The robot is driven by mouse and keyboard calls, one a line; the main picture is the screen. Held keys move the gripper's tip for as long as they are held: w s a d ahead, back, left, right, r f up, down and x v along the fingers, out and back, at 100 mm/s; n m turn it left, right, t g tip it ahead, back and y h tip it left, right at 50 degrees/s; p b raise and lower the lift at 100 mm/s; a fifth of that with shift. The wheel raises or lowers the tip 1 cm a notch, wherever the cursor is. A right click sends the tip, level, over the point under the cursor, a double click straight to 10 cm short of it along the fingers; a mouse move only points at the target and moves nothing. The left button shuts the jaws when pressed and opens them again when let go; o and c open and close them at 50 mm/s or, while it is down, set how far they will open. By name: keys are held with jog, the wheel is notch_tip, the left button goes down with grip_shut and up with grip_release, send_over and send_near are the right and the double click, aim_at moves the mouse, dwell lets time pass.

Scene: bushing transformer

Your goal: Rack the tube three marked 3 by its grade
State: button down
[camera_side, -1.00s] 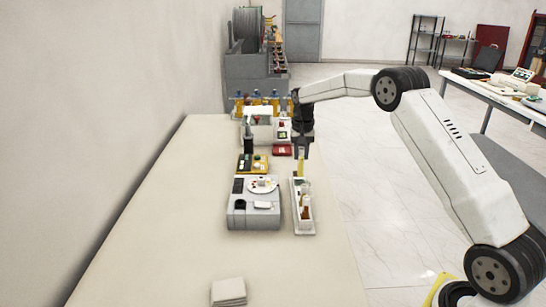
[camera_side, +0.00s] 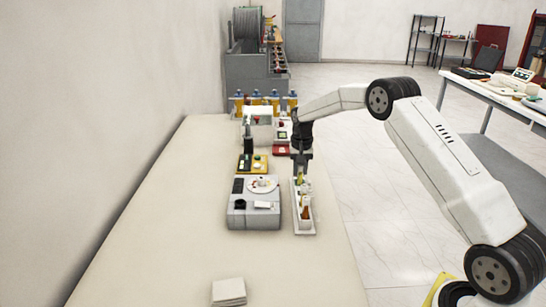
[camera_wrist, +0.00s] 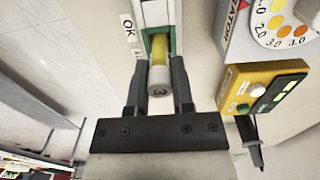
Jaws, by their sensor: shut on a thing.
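My gripper (camera_wrist: 160,62) is shut on a tube (camera_wrist: 158,82) with a pale cap marked 3 and yellow contents. In the side view, my gripper (camera_side: 301,158) points down over the far end of a long white rack (camera_side: 305,231). The tube (camera_side: 300,181) hangs below the fingers at that end. An amber tube (camera_side: 305,207) stands in the rack nearer the camera.
A grey instrument (camera_side: 254,217) with a coloured-dot disc (camera_side: 262,184) stands left of the rack. Behind it are a yellow button box (camera_side: 252,164) and a red item (camera_side: 281,150). White pads (camera_side: 228,291) lie near the front. The left side of the table is clear.

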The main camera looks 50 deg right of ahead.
jog(key=shift+f, duration=0.2)
jog(key=shift+c, duration=2.4)
grip_release()
jog(key=shift+r, duration=0.1)
notch_tip(320, 180, up, 12)
jog(key=shift+r, duration=0.15)
jog(key=s+a+f+n+t, duration=0.1)
jog(key=s+a+f+n, duration=0.3)
jog(key=s+a, duration=0.75)
jog(key=s+a+f+n, duration=0.2)
jog(key=s+a, duration=0.2)
jog(key=s, duration=0.3)
jog(key=s+a+f+n+t, duration=0.1)
jog(key=s+a+f+n, duration=0.1)
jog(key=s+a, duration=0.3)
jog(key=s+n, duration=0.1)
jog(key=s, duration=0.2)
jog(key=shift+s+a+f+t, duration=0.15)
jog(key=shift+s+f+t, duration=0.1)
jog(key=shift+f+t, duration=0.1)
